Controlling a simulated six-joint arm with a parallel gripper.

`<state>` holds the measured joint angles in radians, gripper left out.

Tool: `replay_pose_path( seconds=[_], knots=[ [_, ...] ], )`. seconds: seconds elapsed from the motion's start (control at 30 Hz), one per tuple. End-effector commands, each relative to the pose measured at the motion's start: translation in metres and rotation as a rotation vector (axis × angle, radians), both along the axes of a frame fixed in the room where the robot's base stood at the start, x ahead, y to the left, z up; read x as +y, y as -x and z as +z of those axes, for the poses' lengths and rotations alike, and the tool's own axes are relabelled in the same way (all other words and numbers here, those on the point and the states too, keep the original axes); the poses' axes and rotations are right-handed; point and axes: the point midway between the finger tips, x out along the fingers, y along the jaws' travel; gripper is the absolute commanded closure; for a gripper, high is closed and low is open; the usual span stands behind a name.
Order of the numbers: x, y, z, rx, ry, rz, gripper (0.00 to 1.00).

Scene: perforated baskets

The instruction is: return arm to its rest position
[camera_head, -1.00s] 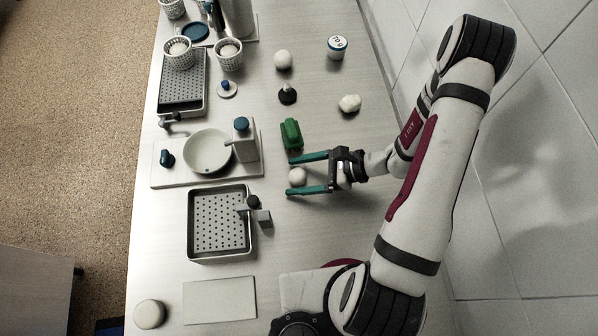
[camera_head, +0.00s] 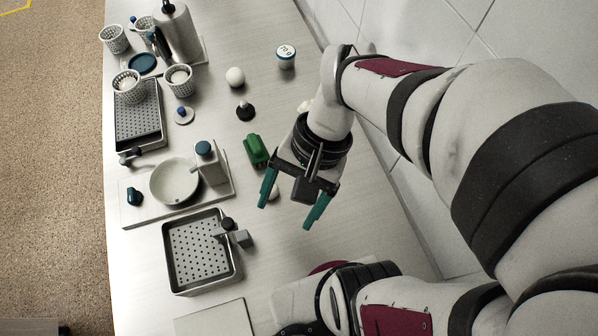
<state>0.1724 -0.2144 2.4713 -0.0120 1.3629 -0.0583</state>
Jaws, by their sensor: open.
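My gripper (camera_head: 285,216) is open, with its two teal fingers spread apart and nothing between them. It hangs over the right part of the table, its fingers pointing toward the front of the picture. My arm reaches in from the right edge and bends down to it. I cannot tell the height of the fingers above the table.
A green object (camera_head: 256,151) lies just left of the gripper. Perforated trays (camera_head: 169,262), a bowl (camera_head: 174,182) and perforated baskets (camera_head: 127,87) stand along the left side. A tiled wall (camera_head: 400,25) bounds the right. The table (camera_head: 290,258) is bare below the fingers.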

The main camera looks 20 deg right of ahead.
Motion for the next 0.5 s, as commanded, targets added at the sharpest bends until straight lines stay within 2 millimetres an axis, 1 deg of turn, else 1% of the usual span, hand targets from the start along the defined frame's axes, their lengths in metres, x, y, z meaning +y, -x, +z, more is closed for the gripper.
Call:
replay_pose_path(
  seconds=[0.03,0.1,0.17,0.27,0.5],
  knots=[
    [-0.001,0.011,0.008,-0.069,0.061,0.073,0.18],
    [-0.007,0.023,0.014,-0.139,0.134,0.143,0.18],
    [-0.011,0.029,0.017,-0.178,0.173,0.178,0.18],
    [-0.014,0.033,0.019,-0.205,0.200,0.201,0.18],
    [-0.014,0.033,0.019,-0.205,0.200,0.200,0.18]
  ],
)
